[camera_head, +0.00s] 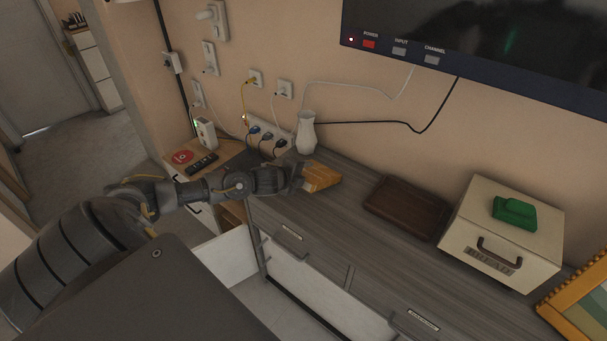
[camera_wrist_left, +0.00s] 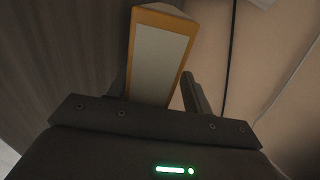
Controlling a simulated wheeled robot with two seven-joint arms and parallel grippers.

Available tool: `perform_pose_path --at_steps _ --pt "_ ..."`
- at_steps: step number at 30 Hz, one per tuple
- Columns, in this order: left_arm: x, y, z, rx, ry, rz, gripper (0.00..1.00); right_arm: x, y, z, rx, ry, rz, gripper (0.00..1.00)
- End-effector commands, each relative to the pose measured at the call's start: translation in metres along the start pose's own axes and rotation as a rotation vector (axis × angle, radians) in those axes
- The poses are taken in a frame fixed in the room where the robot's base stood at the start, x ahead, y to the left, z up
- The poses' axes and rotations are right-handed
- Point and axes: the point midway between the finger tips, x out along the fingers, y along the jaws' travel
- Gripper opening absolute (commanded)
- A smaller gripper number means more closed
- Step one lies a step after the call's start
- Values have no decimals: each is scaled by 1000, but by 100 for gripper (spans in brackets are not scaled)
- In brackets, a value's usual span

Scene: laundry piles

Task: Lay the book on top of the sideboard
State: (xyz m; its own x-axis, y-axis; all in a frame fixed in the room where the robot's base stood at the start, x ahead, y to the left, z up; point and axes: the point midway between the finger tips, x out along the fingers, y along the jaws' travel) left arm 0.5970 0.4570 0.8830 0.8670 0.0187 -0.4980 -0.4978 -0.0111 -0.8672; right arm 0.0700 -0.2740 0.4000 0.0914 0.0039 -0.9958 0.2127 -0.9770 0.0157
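The orange-yellow book (camera_head: 320,177) is at the end of my left gripper (camera_head: 297,177), over the left part of the grey wood sideboard (camera_head: 347,217). Whether it touches the top or hangs just above it is hard to tell. In the left wrist view the book (camera_wrist_left: 160,62) shows its pale page edge between orange covers. It stands between the two fingers of the left gripper (camera_wrist_left: 152,88), which look closed against its sides. My right gripper is in neither view.
A white vase (camera_head: 306,133) and a power strip stand behind the book. A brown tray (camera_head: 406,208), a bread box (camera_head: 503,235) with a green object on it, and a yellow frame (camera_head: 580,305) lie to the right. Bare top lies between book and tray.

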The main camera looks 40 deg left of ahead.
Motion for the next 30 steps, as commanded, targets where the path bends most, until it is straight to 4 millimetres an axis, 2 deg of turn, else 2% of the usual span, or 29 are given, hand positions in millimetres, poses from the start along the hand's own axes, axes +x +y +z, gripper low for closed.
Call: perform_pose_path --at_steps 11,14,24,30 --pt "-4 2 0 2 0 4 53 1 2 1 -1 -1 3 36" --pt "-16 3 1 4 0 3 53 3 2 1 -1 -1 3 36" --pt "-82 3 0 5 2 4 53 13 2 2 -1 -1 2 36" --pt "-104 1 0 2 0 1 53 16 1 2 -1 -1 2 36"
